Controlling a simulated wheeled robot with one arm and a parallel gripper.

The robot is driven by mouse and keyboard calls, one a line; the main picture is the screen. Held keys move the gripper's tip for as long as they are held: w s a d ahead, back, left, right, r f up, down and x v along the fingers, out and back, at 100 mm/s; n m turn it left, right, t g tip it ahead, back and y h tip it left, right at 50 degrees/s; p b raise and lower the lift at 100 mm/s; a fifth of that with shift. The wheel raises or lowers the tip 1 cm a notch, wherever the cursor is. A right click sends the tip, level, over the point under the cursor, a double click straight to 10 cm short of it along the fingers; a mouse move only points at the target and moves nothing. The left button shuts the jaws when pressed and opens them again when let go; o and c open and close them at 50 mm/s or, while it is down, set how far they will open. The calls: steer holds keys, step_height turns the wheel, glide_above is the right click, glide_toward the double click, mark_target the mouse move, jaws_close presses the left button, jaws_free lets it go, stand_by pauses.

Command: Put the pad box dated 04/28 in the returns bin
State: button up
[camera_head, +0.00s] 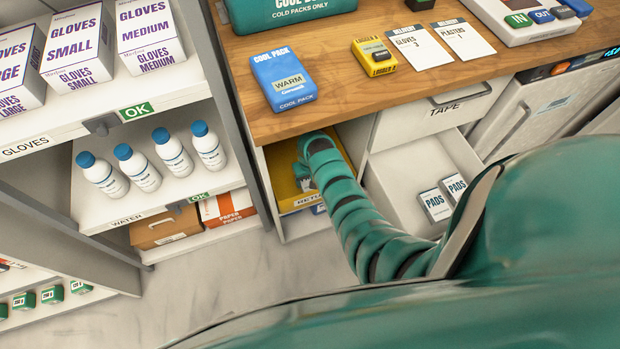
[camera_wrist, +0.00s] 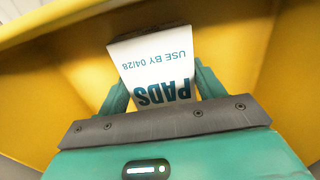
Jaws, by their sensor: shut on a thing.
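My gripper (camera_wrist: 161,88) is shut on a white pad box (camera_wrist: 152,50), with one green finger on each side of it. The box reads "PADS" and "USE BY 04/28", upside down in the wrist view. Yellow walls of the returns bin (camera_wrist: 52,95) surround the box and fingers there. In the head view the yellow bin (camera_head: 282,177) sits in the opening below the counter, its front label partly readable. My gripper (camera_head: 305,178) reaches down into it. The arm hides part of the bin, and I cannot tell whether the box touches its floor.
Two other pad boxes (camera_head: 435,205) lie in the open white drawer (camera_head: 405,170) to the right. The wooden counter (camera_head: 345,105) above holds a blue cool pack (camera_head: 283,80) and a yellow box (camera_head: 374,56). Shelves with bottles (camera_head: 137,167) stand at left.

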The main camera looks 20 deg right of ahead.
steer(key=shift+f, duration=0.15)
steer(key=o, duration=1)
steer(key=shift+c, duration=0.2)
step_height(320, 180, up, 12)
steer(key=shift+r, duration=0.2)
